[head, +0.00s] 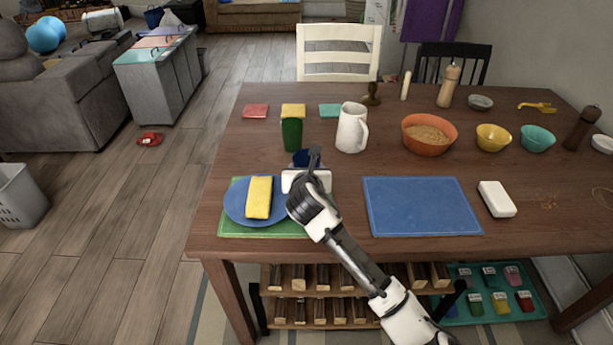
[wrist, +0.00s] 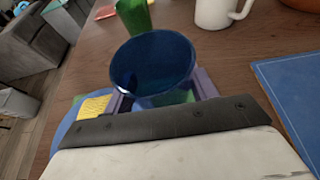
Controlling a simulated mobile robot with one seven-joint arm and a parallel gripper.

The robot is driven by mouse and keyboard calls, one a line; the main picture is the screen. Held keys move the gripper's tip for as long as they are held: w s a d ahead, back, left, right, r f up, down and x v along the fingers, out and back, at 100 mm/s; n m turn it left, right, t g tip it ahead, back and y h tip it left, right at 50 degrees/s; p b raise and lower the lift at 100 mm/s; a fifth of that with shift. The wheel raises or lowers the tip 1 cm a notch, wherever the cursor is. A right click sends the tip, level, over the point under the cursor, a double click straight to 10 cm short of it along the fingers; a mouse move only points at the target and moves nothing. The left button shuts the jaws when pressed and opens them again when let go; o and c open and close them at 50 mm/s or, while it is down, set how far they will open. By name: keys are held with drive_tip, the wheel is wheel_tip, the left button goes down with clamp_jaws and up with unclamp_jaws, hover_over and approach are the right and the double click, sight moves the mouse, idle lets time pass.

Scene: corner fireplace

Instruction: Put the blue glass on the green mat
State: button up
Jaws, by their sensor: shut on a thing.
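My gripper (head: 305,170) is shut on the blue glass (wrist: 152,68), its purple fingers on either side. The wrist view shows the glass's open rim. In the head view the dark blue glass (head: 302,157) is mostly hidden behind my gripper, near the far right corner of the green mat. I cannot tell whether it touches the table. The green mat (head: 232,229) lies at the table's front left. A blue plate (head: 235,205) with a yellow sponge (head: 259,197) covers most of it. My gripper and arm hide the mat's right side.
A green glass (head: 291,135) and a white pitcher (head: 351,128) stand just behind my gripper. A blue mat (head: 421,206) lies to the right, with a white block (head: 496,199) beside it. Several bowls, including an orange one (head: 429,133), stand at the back right.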

drive_tip(key=shift+f, duration=1.3)
drive_tip(key=shift+f, duration=0.15)
drive_tip(key=o, duration=1.2)
